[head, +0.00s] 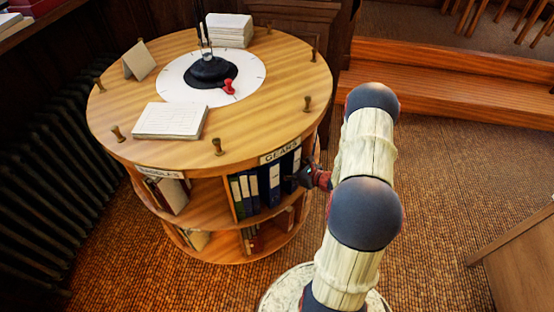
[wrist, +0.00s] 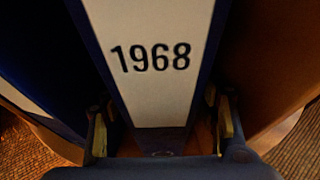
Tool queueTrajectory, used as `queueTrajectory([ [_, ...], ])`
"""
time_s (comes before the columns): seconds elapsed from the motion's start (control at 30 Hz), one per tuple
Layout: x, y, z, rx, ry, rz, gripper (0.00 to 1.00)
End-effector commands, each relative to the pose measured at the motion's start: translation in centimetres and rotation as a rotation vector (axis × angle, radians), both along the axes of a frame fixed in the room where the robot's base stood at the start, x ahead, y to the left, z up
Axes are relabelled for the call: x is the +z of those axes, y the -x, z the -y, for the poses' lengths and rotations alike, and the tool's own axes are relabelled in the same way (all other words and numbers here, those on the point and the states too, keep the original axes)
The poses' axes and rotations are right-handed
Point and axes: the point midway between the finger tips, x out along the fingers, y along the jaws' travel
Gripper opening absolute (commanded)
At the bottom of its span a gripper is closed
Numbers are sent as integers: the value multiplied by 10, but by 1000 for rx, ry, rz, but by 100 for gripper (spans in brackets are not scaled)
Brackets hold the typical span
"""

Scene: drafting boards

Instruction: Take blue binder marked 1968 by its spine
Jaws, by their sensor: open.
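The blue binder marked 1968 (wrist: 157,60) fills the middle of the wrist view, its white label and black number facing me. Its spine stands upright between the two fingers of my gripper (wrist: 164,126), one finger at each side near the label's lower end. The fingers are apart, with a gap visible beside the spine. In the head view my gripper (head: 301,179) is at the right part of the shelf under the GEARS sign (head: 280,152). It hides part of the binders there, and the number cannot be read in that view.
Another blue binder (wrist: 45,75) with a white label stands close on the left. A brown upright surface (wrist: 265,60) is close on the right. The round wooden shelf unit's top (head: 275,95) holds papers and a dark stand. Open carpet (head: 430,190) lies right of my arm.

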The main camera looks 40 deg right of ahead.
Motion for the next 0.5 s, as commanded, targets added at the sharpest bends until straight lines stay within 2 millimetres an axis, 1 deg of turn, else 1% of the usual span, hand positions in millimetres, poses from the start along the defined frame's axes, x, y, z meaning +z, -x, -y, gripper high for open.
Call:
queueTrajectory([
  [0.07, 0, 0, 0, 0, 0, 0, 59],
  [0.5, 0, 0, 0, 0, 0, 0, 35],
])
